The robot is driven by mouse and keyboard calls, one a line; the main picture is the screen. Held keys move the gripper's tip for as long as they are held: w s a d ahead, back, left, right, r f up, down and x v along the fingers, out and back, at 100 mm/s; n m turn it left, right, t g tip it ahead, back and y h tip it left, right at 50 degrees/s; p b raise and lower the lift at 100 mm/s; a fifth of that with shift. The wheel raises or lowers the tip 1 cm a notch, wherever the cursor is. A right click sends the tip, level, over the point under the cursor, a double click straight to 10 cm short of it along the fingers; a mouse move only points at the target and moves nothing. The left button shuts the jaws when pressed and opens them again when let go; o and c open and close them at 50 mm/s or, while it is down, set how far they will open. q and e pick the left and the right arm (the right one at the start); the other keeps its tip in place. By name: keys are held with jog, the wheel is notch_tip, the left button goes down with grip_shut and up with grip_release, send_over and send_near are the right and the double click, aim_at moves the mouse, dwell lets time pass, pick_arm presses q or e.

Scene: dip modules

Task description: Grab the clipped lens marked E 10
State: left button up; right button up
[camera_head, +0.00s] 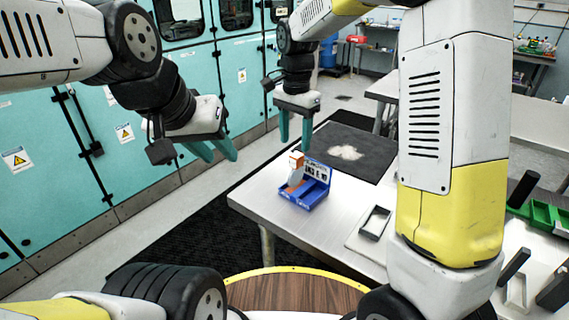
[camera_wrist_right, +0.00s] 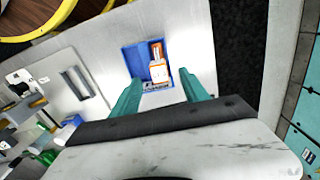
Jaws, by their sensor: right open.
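A blue two-part tray (camera_head: 314,194) stands on the near corner of the metal table. An orange-and-white piece (camera_head: 296,161) stands in its left compartment; it also shows in the right wrist view (camera_wrist_right: 158,62). My right gripper (camera_head: 295,142) is open and empty, pointing down above and behind the tray. In the right wrist view, the tray (camera_wrist_right: 131,65) lies beyond the spread fingers (camera_wrist_right: 160,86). My left gripper (camera_head: 221,158) is open and empty, left of the table and away from the tray.
A dark mat (camera_head: 350,142) with a pale patch lies behind the tray. A dark rectangular frame (camera_head: 375,222) lies on a light plate to the right. Green bins (camera_head: 541,214) stand at far right. Teal cabinets (camera_head: 110,105) line the left. My right arm hides part of the table.

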aim_at(297, 154)
jog(key=f, duration=0.7)
jog(key=shift+w+d, duration=0.1)
jog(key=shift+d, duration=0.1)
grip_shut()
